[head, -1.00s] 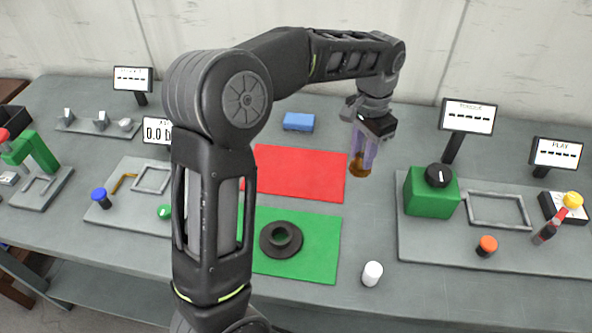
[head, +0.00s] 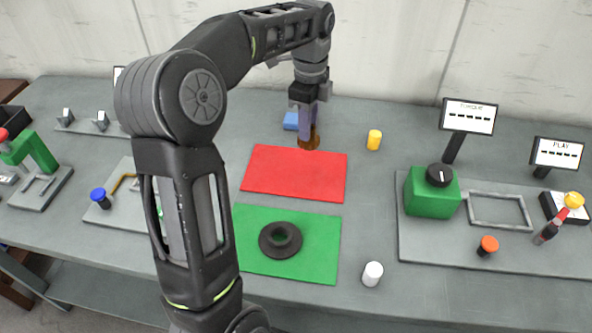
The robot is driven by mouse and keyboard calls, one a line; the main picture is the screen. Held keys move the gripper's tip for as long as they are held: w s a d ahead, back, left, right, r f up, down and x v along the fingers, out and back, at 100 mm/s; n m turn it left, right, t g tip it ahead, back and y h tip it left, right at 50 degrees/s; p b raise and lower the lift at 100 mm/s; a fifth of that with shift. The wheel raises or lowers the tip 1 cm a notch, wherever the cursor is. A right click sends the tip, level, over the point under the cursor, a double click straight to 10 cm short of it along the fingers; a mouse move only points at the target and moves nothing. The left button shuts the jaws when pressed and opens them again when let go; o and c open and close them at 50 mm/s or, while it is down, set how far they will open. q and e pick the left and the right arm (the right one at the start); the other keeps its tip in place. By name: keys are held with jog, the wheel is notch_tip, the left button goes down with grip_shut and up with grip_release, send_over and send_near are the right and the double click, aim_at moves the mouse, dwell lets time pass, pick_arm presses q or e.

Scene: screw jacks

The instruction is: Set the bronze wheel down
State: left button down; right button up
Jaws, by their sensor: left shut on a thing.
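The bronze wheel (head: 309,143) is a small brown round piece at the tips of my left gripper (head: 309,130). The gripper points down and is shut on it, over the back edge of the red mat (head: 290,178). The gripper fingers hide part of the wheel. I cannot tell whether the wheel touches the surface. My right gripper does not show.
A green mat (head: 315,260) in front holds a dark flanged ring (head: 280,240). A yellow cylinder (head: 374,139) and a white cylinder (head: 372,274) stand to the right. A green box (head: 431,197) stands on a grey plate.

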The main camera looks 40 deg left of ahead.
aim_at(308, 144)
pick_arm(q)
jog(key=shift+f+p, duration=0.4)
jog(key=shift+f, duration=2.7)
jog(key=shift+f+p, duration=0.3)
jog(key=shift+f, duration=1.55)
jog(key=shift+f, duration=0.2)
jog(key=c, duration=1.1)
grip_release()
jog(key=shift+r, duration=0.1)
